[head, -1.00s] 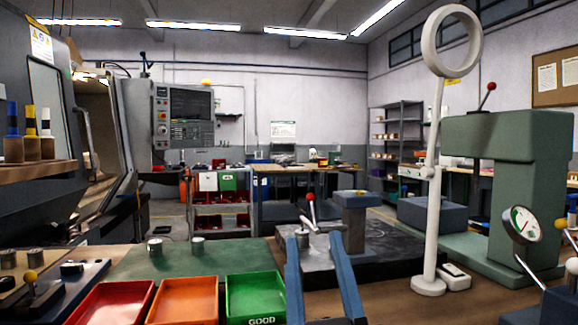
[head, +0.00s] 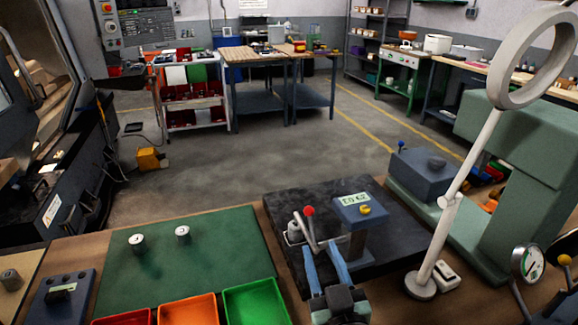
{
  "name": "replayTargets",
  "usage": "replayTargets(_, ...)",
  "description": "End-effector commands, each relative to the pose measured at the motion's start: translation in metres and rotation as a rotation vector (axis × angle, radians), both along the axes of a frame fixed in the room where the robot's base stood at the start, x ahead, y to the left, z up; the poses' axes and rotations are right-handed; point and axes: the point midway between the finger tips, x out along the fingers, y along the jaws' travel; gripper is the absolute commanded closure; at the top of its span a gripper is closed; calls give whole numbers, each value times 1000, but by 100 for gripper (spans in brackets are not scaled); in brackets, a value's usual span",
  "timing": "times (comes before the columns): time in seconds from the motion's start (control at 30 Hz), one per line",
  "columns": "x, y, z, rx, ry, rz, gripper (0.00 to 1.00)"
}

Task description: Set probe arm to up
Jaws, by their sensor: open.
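A short lever with a red ball tip (head: 309,211) and a second, grey rod (head: 299,222) rise from the gauge on the dark stone plate (head: 390,217); I take this as the probe arm. Both rods tilt up and to the left. Beside them stands a blue-grey display head (head: 360,208) reading about 20.3, with a yellow knob, on a post. My gripper (head: 320,248) is open, its two blue fingers pointing away from me, at the foot of the rods. I cannot tell whether the fingers touch them. The rods' lower ends are partly hidden.
A white stand with a large ring (head: 446,218) and a green press (head: 510,170) stand at the right. A green mat (head: 200,250) with two metal cylinders lies left. Red, orange and green trays (head: 252,303) sit at the front edge. A dial gauge (head: 525,262) is at lower right.

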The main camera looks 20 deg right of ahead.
Motion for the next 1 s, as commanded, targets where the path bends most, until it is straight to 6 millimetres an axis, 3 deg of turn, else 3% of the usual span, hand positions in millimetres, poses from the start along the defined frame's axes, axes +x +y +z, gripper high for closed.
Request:
replayTargets(0.27, 4, -5, -1, 13, 17, -9, 58)
replayTargets(1.0, 111, -20, -1, 10, 15, -8, 58)
